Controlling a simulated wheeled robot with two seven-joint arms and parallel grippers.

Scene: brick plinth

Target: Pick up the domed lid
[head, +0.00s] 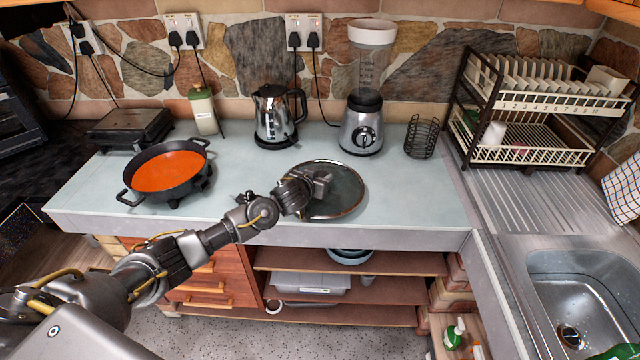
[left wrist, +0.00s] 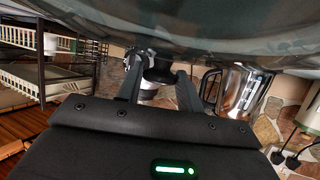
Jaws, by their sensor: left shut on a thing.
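The domed lid (head: 345,196) is a round glass lid with a thin rim, at the middle front of the counter in the head view. My left gripper (head: 322,180) reaches over it from the left and is shut on its dark knob. In the left wrist view the lid's glass (left wrist: 230,30) fills the top, and the gripper's two fingers (left wrist: 158,88) are on either side of the dark knob. Whether the lid touches the counter or is slightly raised is hard to tell. My right gripper is not in view.
An orange-filled pan (head: 168,172) stands to the left on the counter (head: 240,170). A kettle (head: 275,118), a blender (head: 362,125) and a wire holder (head: 421,138) stand behind the lid. A dish rack (head: 530,155) and a sink (head: 585,290) are at the right.

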